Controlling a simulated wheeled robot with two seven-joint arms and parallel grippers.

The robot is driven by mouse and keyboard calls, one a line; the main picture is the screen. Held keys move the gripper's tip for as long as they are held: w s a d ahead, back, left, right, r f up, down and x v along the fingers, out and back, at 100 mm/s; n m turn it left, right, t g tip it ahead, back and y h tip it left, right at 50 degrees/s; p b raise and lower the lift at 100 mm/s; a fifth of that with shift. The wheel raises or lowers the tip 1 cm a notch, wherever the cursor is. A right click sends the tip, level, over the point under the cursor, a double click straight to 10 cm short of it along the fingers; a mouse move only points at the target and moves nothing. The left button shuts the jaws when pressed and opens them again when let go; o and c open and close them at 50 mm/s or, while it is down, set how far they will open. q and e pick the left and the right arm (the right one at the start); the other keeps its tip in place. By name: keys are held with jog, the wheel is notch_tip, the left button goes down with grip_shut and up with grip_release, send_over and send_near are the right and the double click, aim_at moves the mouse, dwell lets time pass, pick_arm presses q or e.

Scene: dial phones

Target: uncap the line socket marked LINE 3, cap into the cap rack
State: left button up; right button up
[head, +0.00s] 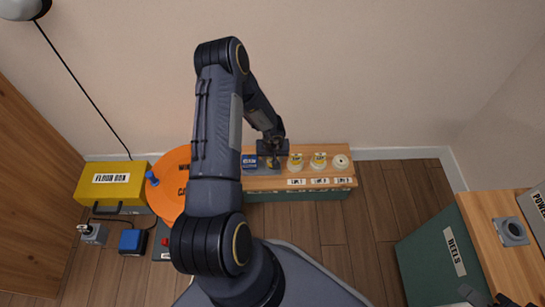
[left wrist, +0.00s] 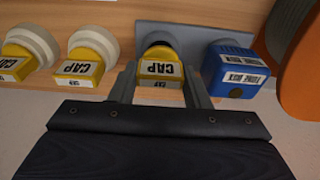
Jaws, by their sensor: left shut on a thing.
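My left gripper (head: 273,159) is over the grey-blue rack plate (head: 262,170) at the left part of the wooden bench top. In the left wrist view it is shut on a yellow cap (left wrist: 160,69), a finger on each side. The cap sits at a dark round seat on the plate (left wrist: 205,33); I cannot tell how deep. The socket above the LINE 3 label (head: 341,162) is bare and white. Yellow caps sit on the LINE 1 socket (head: 295,160) and the middle socket (head: 318,160). Dark tips at the lower right (head: 487,297) seem to be my right gripper, mostly cut off.
A blue plug (left wrist: 236,73) stands on the same plate, close beside the held cap. An orange disc (head: 170,170) and a yellow floor box (head: 111,184) are to the left. A green reels box (head: 442,260) stands at the right. Floor between is clear.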

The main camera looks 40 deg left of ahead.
pick_arm(q)
jog(key=shift+f, duration=0.7)
jog(key=o, duration=1.2)
jog(key=c, duration=0.3)
jog(key=shift+c, duration=0.2)
notch_tip(320, 180, up, 8)
jog(key=p, duration=0.9)
jog(key=shift+f, duration=0.25)
